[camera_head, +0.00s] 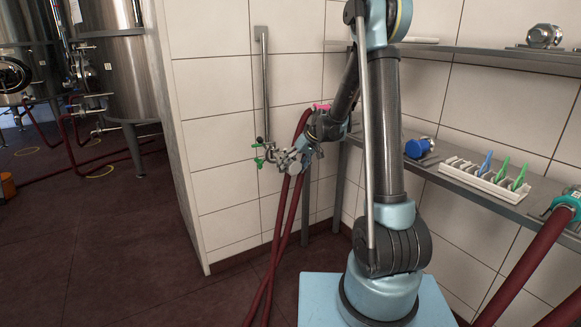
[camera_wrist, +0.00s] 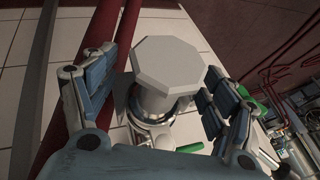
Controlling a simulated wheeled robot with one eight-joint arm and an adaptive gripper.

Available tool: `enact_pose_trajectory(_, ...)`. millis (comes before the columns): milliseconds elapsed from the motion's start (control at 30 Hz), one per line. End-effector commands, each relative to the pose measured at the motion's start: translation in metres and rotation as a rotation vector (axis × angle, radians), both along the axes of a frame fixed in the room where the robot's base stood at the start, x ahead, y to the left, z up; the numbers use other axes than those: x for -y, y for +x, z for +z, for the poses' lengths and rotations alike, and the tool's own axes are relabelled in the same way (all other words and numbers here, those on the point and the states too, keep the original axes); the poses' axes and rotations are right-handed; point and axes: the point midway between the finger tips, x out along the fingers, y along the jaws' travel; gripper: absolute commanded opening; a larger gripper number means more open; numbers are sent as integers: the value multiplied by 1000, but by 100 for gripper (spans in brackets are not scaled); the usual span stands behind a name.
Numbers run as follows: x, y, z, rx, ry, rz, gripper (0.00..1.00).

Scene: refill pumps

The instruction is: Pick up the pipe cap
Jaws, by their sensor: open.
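The pipe cap (camera_wrist: 168,66) looks like a grey octagonal cap on a round metal neck in the wrist view. It sits on a metal fitting (camera_wrist: 158,138) with green handles. My gripper (camera_wrist: 155,78) is open, with one finger on each side of the cap. I cannot tell whether either finger touches it. In the head view my gripper (camera_head: 293,158) is at the wall fitting with green handles (camera_head: 259,161), and the cap cannot be made out clearly there.
Dark red hoses (camera_head: 284,215) hang just below and behind my gripper. A vertical metal pipe (camera_head: 264,80) runs up the tiled wall. A shelf at right carries a blue fitting (camera_head: 417,148) and a white rack (camera_head: 480,178) with blue and green items. Steel tanks (camera_head: 115,75) stand at left.

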Motion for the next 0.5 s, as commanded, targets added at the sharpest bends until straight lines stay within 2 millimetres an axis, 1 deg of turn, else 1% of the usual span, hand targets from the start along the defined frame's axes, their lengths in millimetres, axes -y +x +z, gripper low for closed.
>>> enact_pose_trajectory(67, 0, 0, 0, 0, 0, 0, 78)
enact_pose_trajectory(100, 0, 0, 0, 0, 0, 0, 74)
enact_pose_trajectory(267, 0, 0, 0, 0, 0, 0, 37)
enact_pose_trajectory(300, 0, 0, 0, 0, 0, 0, 28)
enact_pose_trajectory(333, 0, 0, 0, 0, 0, 0, 22)
enact_pose_trajectory(500, 0, 0, 0, 0, 0, 0, 22)
